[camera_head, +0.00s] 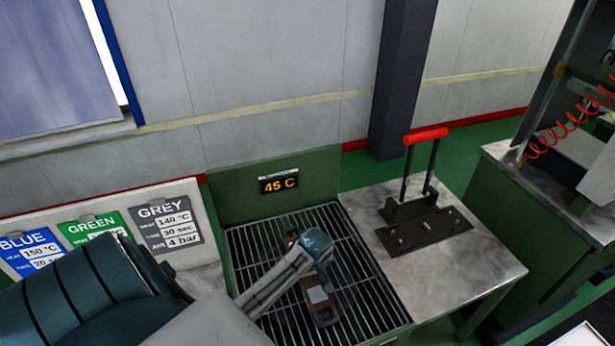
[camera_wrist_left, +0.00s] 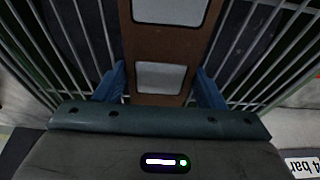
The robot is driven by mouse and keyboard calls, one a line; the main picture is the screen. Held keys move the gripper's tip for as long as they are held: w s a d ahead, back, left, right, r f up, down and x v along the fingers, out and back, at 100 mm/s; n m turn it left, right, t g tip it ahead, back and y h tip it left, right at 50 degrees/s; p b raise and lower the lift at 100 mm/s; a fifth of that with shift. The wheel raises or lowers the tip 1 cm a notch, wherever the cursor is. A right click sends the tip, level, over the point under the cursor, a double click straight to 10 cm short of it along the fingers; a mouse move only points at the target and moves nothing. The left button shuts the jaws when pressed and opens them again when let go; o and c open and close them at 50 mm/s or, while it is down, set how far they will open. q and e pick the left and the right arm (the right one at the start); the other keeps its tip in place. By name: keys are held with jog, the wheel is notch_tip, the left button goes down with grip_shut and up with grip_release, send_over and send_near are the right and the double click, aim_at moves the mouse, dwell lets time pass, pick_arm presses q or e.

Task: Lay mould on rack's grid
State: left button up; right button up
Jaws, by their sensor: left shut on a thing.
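The mould (camera_head: 319,296) is a long brown bar with pale grey square patches. It lies lengthwise over the rack's grid (camera_head: 372,308) of parallel metal bars; I cannot tell whether it touches the bars or is just above them. My left gripper (camera_head: 321,262) reaches over the rack from the left and hides the mould's middle part. In the left wrist view, its two blue fingers (camera_wrist_left: 159,86) are shut on the sides of the mould (camera_wrist_left: 168,45), and the grid bars (camera_wrist_left: 85,40) show on both sides. My right gripper is not in view.
A green panel with a "45 C" display (camera_head: 279,184) stands behind the rack. A black toggle press with a red handle (camera_head: 426,136) sits on the worktop to the right. BLUE, GREEN and GREY setting cards (camera_head: 168,224) stand at left. Grid areas beside the mould are bare.

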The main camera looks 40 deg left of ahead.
pick_arm(q)
jog(key=o, duration=1.4)
jog(key=shift+f, duration=0.1)
jog(key=shift+o, duration=0.8)
jog(key=shift+d+r+b, duration=0.15)
jog(key=shift+r+b, duration=0.15)
jog(key=shift+r, duration=0.3)
jog(key=b+v, duration=0.2)
jog(key=v, duration=0.9)
jog(key=shift+s, duration=0.1)
